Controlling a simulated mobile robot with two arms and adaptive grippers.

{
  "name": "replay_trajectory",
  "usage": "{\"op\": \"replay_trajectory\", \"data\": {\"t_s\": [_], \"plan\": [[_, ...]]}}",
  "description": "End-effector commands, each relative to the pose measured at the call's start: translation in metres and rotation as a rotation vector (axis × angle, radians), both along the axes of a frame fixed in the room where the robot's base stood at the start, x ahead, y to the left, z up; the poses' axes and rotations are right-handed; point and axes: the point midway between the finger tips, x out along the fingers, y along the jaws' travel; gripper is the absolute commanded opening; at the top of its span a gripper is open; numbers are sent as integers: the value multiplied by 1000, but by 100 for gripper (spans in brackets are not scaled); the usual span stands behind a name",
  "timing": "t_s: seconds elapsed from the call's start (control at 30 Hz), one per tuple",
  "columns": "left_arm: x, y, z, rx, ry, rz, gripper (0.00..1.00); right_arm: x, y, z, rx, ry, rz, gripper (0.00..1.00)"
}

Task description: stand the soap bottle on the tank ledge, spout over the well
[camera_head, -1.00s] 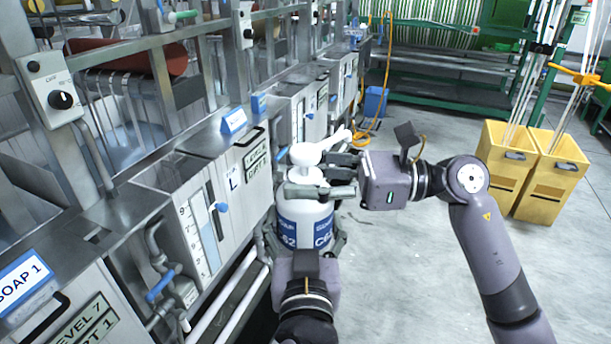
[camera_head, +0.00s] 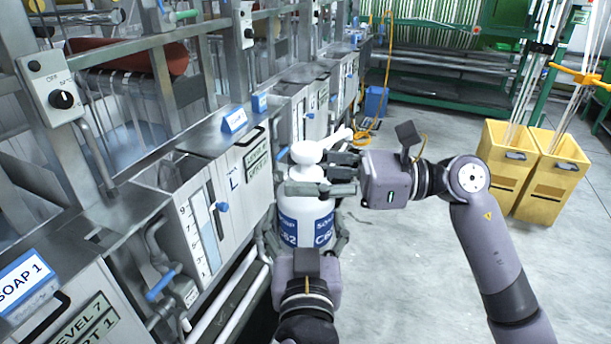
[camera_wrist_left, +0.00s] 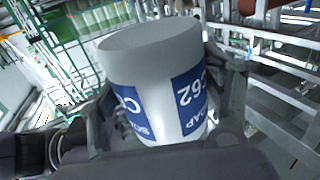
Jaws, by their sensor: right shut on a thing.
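The soap bottle (camera_head: 306,213), white with blue labels and a white pump top, is upright beside the tank fronts. Its spout (camera_head: 338,138) points right, away from the tanks. My right gripper (camera_head: 322,178) is shut on the bottle's neck, just below the pump head. My left gripper (camera_head: 304,240) is low at the bottle's body, its fingers spread on either side. In the left wrist view the bottle (camera_wrist_left: 160,85) stands between these fingers; whether they touch it is unclear. The tank ledge (camera_head: 212,138) is left of the bottle, with an open well (camera_head: 182,172) in it.
Blue signs (camera_head: 233,121) stand on the ledge. Handles, pipes and a blue valve (camera_head: 160,287) stick out from the tank fronts. Yellow bins (camera_head: 550,175) stand at the right. A blue bucket (camera_head: 376,101) is farther back. The floor between is clear.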

Motion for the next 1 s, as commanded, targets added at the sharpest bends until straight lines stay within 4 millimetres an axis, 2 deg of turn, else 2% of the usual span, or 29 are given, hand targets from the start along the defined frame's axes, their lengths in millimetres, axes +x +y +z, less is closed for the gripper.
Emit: {"op": "replay_trajectory", "data": {"t_s": [0.3,0.73,1.0], "plan": [[1,1,-2,2,7,2,93,-2,0,3,6,-3,6,0],[1,2,-6,5,9,-15,93,-3,1,3,5,-3,8,0],[-1,5,-18,11,6,-146,93,-3,1,3,5,-3,8,0]]}}
